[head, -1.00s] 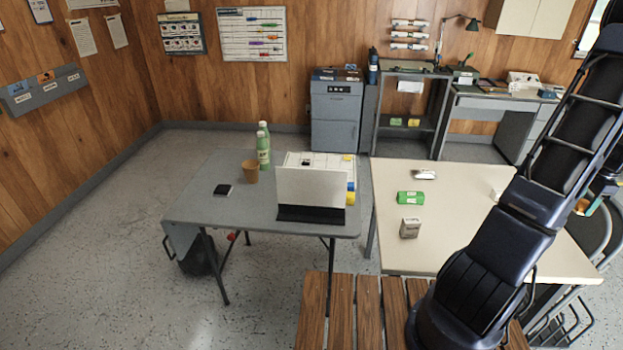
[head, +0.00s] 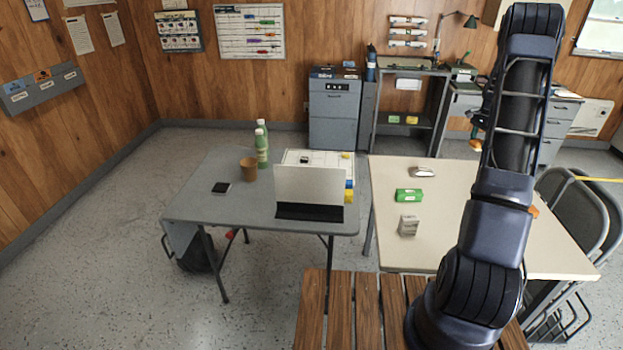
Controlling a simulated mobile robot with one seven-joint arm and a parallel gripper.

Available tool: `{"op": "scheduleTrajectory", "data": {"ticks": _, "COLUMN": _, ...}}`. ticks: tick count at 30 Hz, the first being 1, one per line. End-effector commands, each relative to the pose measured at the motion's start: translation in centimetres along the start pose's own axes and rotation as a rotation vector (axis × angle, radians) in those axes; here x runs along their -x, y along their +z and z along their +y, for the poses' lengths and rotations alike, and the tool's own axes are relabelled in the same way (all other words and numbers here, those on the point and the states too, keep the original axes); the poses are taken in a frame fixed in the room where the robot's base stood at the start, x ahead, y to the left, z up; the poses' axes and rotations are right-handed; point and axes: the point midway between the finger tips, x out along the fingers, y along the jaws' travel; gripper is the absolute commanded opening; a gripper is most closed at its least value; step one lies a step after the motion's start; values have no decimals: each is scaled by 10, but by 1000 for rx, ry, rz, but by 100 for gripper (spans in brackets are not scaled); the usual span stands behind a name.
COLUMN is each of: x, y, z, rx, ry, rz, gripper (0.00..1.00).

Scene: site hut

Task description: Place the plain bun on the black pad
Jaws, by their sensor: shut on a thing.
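My gripper (head: 477,137) shows small and partly hidden at the left edge of my raised arm. It is in the air above the back of the cream table. A small orange-tan thing, which looks like the plain bun (head: 475,146), is at its lower end, and the gripper is shut on it. Fine detail of the fingers is too small to see.
The grey table (head: 235,213) also bears a brown cup (head: 248,169), green bottles (head: 262,150) and an upright pale panel on a dark base (head: 309,190). The cream table (head: 450,185) holds a green packet (head: 409,196) and a grey box (head: 408,226). Folding chairs stand at right.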

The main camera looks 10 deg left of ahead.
Motion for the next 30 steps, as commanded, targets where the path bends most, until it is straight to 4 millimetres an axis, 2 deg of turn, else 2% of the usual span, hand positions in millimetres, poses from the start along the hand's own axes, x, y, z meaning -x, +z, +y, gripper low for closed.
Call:
{"op": "scheduleTrajectory", "data": {"ticks": 1, "x": 0, "y": 13, "z": -22, "rx": 29, "ry": 0, "rz": 0, "gripper": 27}}
{"op": "scheduleTrajectory", "data": {"ticks": 3, "x": 1, "y": 30, "z": -48, "rx": 63, "ry": 0, "rz": 1, "gripper": 27}}
{"op": "scheduleTrajectory", "data": {"ticks": 11, "x": 4, "y": 102, "z": -137, "rx": 186, "ry": -1, "rz": 1, "gripper": 27}}
{"op": "scheduleTrajectory", "data": {"ticks": 15, "x": 5, "y": 147, "z": -180, "rx": 252, "ry": -2, "rz": 2, "gripper": 27}}
{"op": "scheduleTrajectory", "data": {"ticks": 23, "x": 8, "y": 238, "z": -249, "rx": 369, "ry": -1, "rz": 1, "gripper": 27}}
{"op": "scheduleTrajectory", "data": {"ticks": 30, "x": 9, "y": 330, "z": -300, "rx": 476, "ry": -1, "rz": 1, "gripper": 27}}
